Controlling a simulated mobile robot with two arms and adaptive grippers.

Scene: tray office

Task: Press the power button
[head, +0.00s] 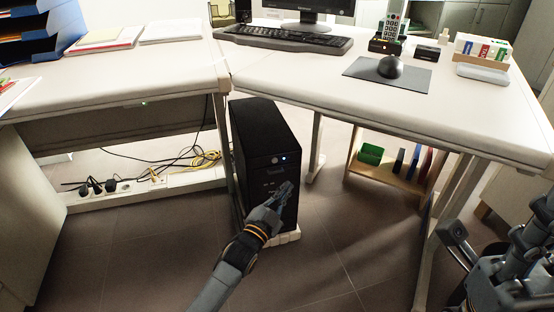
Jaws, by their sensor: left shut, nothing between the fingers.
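A black computer tower (262,140) stands upright on a low white stand under the desk corner. Its narrow front faces me. A small lit spot, which looks like the power button (283,158), glows bluish white on the upper front, with a round silver part beside it. My left gripper (287,187) is shut and empty in front of the tower, a little below the lit spot. I cannot tell whether its tips touch the front panel. Part of my right arm, with what may be its gripper (500,268), shows at the lower right; its fingers are not clear.
The white desk (420,115) overhangs the tower, with a keyboard (283,39) and mouse (390,67) on top. Its leg (440,230) stands to the right. Cables and a power strip (120,186) lie at the left. The floor before the tower is clear.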

